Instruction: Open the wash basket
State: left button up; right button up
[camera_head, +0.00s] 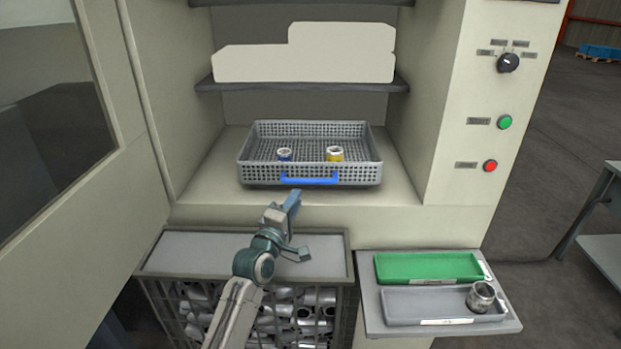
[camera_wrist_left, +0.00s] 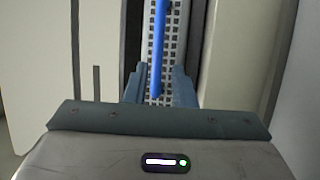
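The wash basket (camera_head: 375,172) is a grey perforated tray with a blue handle (camera_head: 310,180) on its front. It sits on the floor of the machine's open bay. A blue-ringed part (camera_head: 285,154) and a yellow-ringed part (camera_head: 335,154) stand inside it. My left gripper (camera_head: 293,199) is just in front of and below the handle. In the left wrist view its fingers (camera_wrist_left: 159,88) are apart, with the blue handle (camera_wrist_left: 158,50) lined up in the gap and the perforated basket wall behind. No grip on the handle shows. My right gripper is not in view.
A wire bin (camera_head: 345,300) of metal parts, with a flat grey top, stands below the bay. To its right, a shelf holds a green tray (camera_head: 430,267) and a grey tray (camera_head: 420,304) with a metal part. A dark shelf (camera_head: 300,87) hangs above the basket.

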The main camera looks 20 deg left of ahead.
aim_at(307, 183)
pick_arm(q)
jog(key=x, duration=0.8)
jog(key=shift+w+r, duration=0.15)
jog(key=shift+d, duration=0.1)
grip_shut()
